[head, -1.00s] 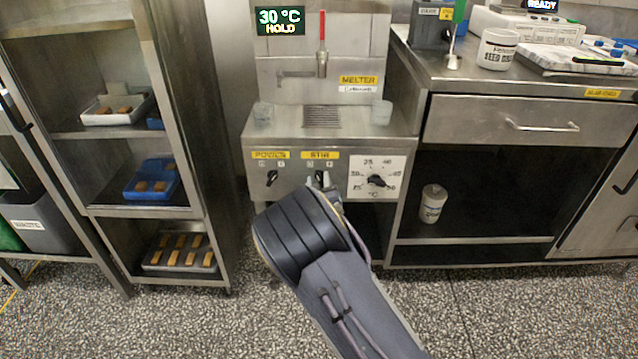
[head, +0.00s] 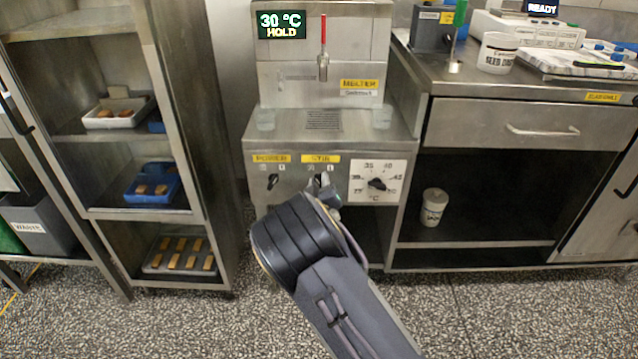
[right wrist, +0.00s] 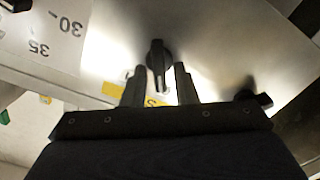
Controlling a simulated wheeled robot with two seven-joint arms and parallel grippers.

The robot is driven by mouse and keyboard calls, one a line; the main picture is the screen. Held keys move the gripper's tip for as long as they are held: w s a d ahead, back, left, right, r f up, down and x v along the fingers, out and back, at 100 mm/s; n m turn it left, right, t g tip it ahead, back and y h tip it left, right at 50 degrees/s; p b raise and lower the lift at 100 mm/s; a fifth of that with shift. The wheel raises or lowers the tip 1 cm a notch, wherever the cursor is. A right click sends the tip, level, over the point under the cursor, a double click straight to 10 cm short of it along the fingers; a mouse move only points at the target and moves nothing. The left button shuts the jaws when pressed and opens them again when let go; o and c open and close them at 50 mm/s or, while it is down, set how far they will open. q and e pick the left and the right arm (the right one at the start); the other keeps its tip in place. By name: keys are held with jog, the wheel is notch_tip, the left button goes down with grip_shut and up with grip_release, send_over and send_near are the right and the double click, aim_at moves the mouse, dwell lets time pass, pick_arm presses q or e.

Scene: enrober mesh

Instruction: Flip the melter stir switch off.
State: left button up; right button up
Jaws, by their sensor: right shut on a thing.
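The melter (head: 280,80) stands in the middle of the head view, with a yellow STIR label (head: 320,159) on its front panel. The stir switch (right wrist: 158,60) is a dark lever knob, clear in the right wrist view and mostly hidden by my gripper in the head view. My right gripper (right wrist: 160,85) is shut on the stir switch, one finger on each side of its lever. The gripper also shows in the head view (head: 323,186), at the panel below the STIR label. My left gripper is in neither view.
The power switch (head: 272,181) is left of the stir switch, and the white temperature dial (head: 377,182) is close on the right. The melter display (head: 281,24) reads 30 °C HOLD. A shelf rack (head: 190,130) stands left and a steel counter (head: 470,80) right.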

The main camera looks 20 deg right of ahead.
jog(key=o, duration=0.7)
jog(key=shift+c, duration=0.2)
jog(key=shift+s, duration=0.15)
jog(key=p+v, duration=0.1)
jog(key=v, duration=0.6)
jog(key=shift+s+p, duration=0.3)
jog(key=shift+p, duration=0.05)
